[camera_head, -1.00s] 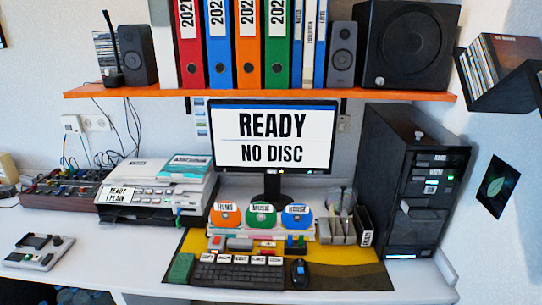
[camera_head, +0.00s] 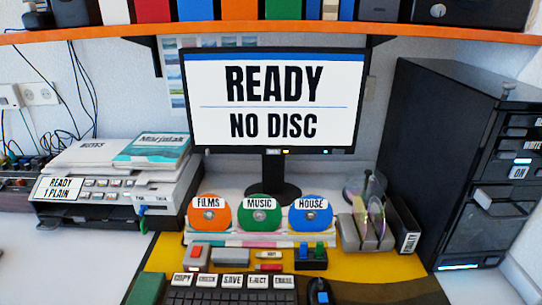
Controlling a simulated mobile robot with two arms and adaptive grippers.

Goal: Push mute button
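No button clearly labelled mute can be read. A small white-labelled strip (camera_head: 268,254) lies on the desk below the green disc, its lettering too small to read. A grey box with a red button (camera_head: 196,254) stands to its left. A dark box with blue and green parts (camera_head: 311,256) stands to its right. Labelled keys line the front, among them copy (camera_head: 183,280), save (camera_head: 232,281) and eject (camera_head: 258,281). Neither my left nor my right gripper is in view.
The monitor (camera_head: 274,60) reads "READY NO DISC". Orange, green and blue discs (camera_head: 209,215) stand behind the small boxes. A printer (camera_head: 110,195) is at left, a black tower (camera_head: 430,150) at right. An orange shelf (camera_head: 100,34) runs overhead. White desk at left is clear.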

